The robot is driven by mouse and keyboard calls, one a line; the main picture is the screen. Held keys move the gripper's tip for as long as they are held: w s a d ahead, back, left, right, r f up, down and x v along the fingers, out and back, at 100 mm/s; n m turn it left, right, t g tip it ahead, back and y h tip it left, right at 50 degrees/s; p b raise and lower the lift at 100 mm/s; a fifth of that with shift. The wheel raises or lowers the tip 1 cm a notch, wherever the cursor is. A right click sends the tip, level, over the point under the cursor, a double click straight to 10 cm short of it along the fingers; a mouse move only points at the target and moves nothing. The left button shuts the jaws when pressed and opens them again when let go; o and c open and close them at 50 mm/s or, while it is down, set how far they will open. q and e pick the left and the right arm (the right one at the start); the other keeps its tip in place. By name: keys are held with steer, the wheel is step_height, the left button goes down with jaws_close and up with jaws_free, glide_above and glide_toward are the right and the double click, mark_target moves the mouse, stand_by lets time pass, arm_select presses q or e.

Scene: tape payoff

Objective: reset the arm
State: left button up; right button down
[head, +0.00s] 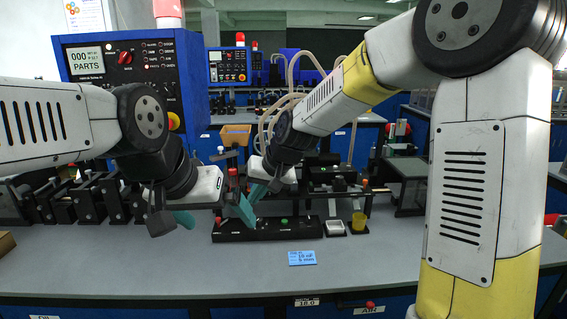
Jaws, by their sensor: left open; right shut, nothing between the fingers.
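My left gripper (172,222) hangs above the grey bench (150,268) at the left of centre, with a dark finger and a teal pad showing. It is open, and I see nothing between its fingers. My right gripper (246,206) is near the middle, its teal fingers pointing down in front of the black fixture (270,234). It is shut and empty. Whether it touches the fixture I cannot tell. Part of the fixture is hidden behind my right gripper and forearm.
A blue control box (130,65) stands at the back left. Black holders (85,198) line the bench at the left. A blue note (302,258) lies on the clear front bench.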

steer(key=s+d+r+t, duration=0.1)
steer(key=s+d+r, duration=0.2)
steer(key=d, duration=0.2)
steer(key=s+d+r+m+h, duration=0.1)
steer(key=s+d+r, duration=0.15)
steer(key=d, duration=0.25)
steer(key=s+d+r+t, duration=0.1)
steer(key=s+d+r, duration=0.1)
steer(key=s+d, duration=0.25)
steer(key=s+d+m+h, duration=0.1)
steer(key=s+d+h, duration=0.1)
steer(key=s+d, duration=0.8)
steer(key=shift+s+d, duration=0.15)
steer(key=shift+s, duration=0.65)
